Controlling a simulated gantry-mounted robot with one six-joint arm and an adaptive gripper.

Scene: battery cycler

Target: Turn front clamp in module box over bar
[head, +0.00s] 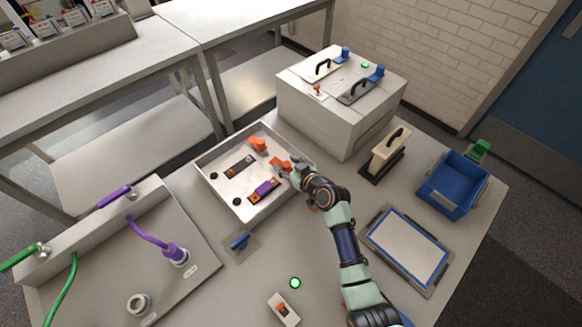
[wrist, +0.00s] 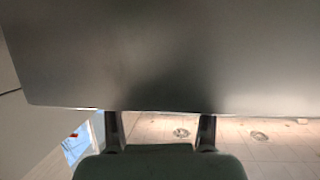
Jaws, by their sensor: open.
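The module box (head: 205,160) is a shallow white-walled tray on the table in the head view. In it lie an orange clamp (head: 258,145) toward the back and another orange clamp (head: 279,163) by the right wall, beside my gripper. A dark bar (head: 240,165) and a purple bar (head: 264,188) with orange ends lie on its floor. My gripper (head: 290,172) is open at the box's right edge; the arm partly hides that edge, and I cannot tell whether it touches the clamp. In the wrist view the two dark fingertips of my gripper (wrist: 160,130) stand apart, with a large grey surface filling the upper part.
A large white box (head: 330,115) with black-handled lids stands behind. To the right are a cream block with a handle (head: 390,145), a blue bin (head: 452,187) and a blue-edged tray (head: 408,245). A panel with purple and green cables (head: 110,255) is at left.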

